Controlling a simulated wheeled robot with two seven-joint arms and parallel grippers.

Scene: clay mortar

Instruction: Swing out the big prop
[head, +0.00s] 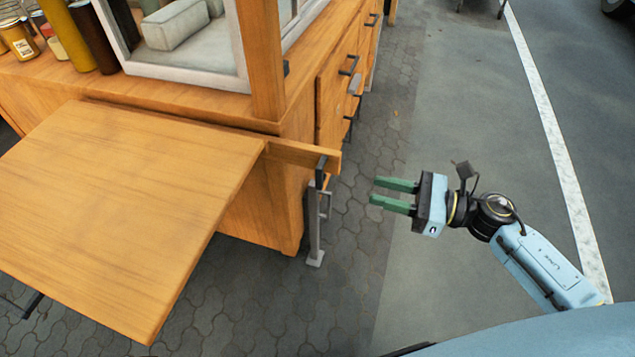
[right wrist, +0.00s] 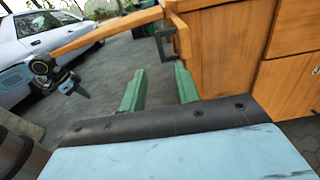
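A short wooden bar, which looks like the big prop (head: 295,153), sticks out at the cart's corner beside the raised flap (head: 110,195). A dark upright handle (head: 321,172) is on its end. In the right wrist view the handle (right wrist: 160,46) is just beyond my fingertips. My right gripper (head: 375,190) is open and empty, right of the handle and apart from it, its green fingers pointing at the cart. My left gripper (right wrist: 80,92) shows small at the left of the right wrist view. I cannot tell whether its fingers are open.
The wooden cart (head: 270,205) has drawers with dark handles on its right side. A grey metal leg (head: 314,235) stands below the bar. Jars (head: 17,38) and a glass case (head: 185,50) are on top. The paving right of the cart is clear. A parked car (right wrist: 40,38) is behind.

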